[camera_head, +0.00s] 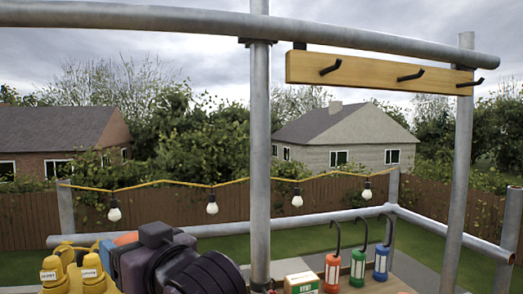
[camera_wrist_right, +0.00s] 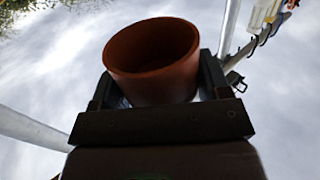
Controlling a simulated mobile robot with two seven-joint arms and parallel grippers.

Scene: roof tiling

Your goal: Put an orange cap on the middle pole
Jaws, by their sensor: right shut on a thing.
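An orange-brown round cap (camera_wrist_right: 152,75) sits between the fingers of my right gripper (camera_wrist_right: 156,82) in the right wrist view. Its open, hollow side shows, and the fingers press it from both sides. In the head view a dark purple and black body at the lower left looks like my right arm and gripper. A bit of orange (camera_head: 126,238) shows behind it, mostly hidden. A grey upright pole (camera_head: 260,140) stands in the middle of the head view; its top is out of frame. The cap is apart from this pole. My left gripper is not in view.
A grey pipe (camera_head: 150,17) crosses high up. A wooden board (camera_head: 375,73) with black hooks hangs at the right. Yellow bottles (camera_head: 92,273) stand lower left. Red, green and blue hooked tools (camera_head: 357,268) and a small box (camera_head: 301,283) stand lower right. Bulbs hang behind.

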